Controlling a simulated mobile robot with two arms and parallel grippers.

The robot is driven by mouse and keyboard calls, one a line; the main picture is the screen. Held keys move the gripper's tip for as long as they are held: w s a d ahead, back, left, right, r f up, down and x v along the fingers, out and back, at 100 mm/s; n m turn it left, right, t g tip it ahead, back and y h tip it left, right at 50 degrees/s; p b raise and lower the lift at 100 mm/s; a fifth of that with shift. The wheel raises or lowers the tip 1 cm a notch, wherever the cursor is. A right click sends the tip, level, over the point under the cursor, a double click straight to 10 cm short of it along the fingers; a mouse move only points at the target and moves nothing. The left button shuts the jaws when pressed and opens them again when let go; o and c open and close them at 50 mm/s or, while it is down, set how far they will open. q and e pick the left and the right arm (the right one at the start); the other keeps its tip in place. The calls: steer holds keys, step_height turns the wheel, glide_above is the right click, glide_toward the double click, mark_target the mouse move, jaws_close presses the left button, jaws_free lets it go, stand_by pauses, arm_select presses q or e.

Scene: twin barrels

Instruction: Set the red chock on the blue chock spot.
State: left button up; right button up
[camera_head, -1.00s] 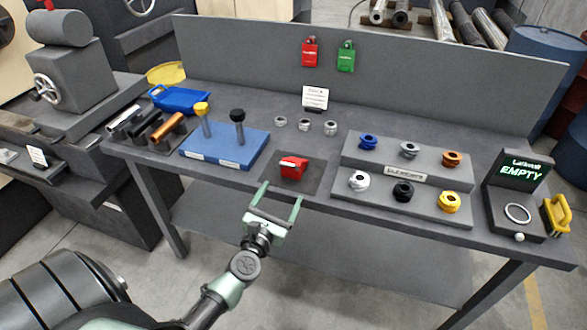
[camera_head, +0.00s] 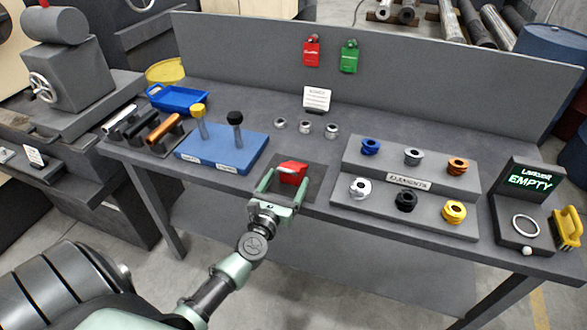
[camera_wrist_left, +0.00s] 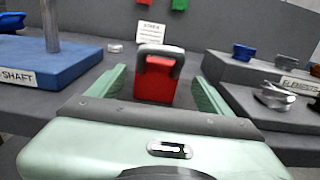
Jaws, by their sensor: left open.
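The red chock (camera_head: 292,172) rests on a dark square mat (camera_head: 318,180) near the front middle of the bench. It also shows in the left wrist view (camera_wrist_left: 154,88), upright with a dark grey handle-like bar over its top. My left gripper (camera_head: 280,174) is open, with one green finger to each side of the chock; gaps show between the fingers and the chock in the left wrist view (camera_wrist_left: 159,88). I cannot make out a spot marked as the blue chock spot. My right gripper is not in view.
Left of the chock is a blue board (camera_head: 222,150) with two upright posts. Right of it are grey steps (camera_head: 425,183) with several coloured rings. A small sign (camera_head: 317,98) stands behind. A back panel (camera_head: 400,70) closes the bench's rear.

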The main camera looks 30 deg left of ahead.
mark_target(292, 165)
arm_select(q)
steer(key=x, duration=0.5)
steer(key=shift+w+a+r+p, duration=0.25)
steer(key=shift+w+p, duration=0.15)
steer(key=shift+r, duration=0.1)
jaws_close()
